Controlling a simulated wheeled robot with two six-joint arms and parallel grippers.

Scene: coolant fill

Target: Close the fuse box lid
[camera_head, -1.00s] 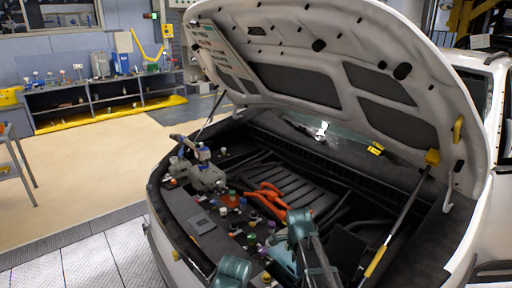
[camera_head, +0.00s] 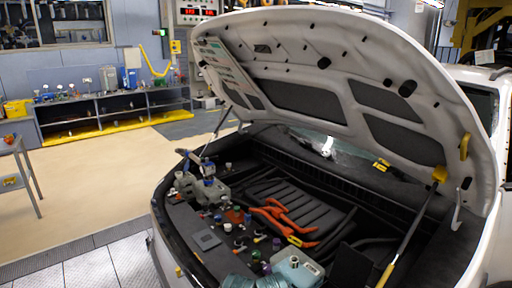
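The fuse box is hard to make out in the engine bay (camera_head: 180,222). A dark flat panel (camera_head: 350,262) stands tilted up at the lower right of the bay. It may be the fuse box lid, but I cannot tell for sure. A flat grey square cover (camera_head: 207,240) lies on the left side of the bay. Neither of my grippers shows, so I see nothing held.
The car's hood (camera_head: 300,88) is propped open overhead by a strut (camera_head: 410,228) on the right. Orange cables (camera_head: 284,220), colored caps, a grey-blue pump assembly (camera_head: 202,185) and a pale teal tank (camera_head: 299,268) crowd the bay.

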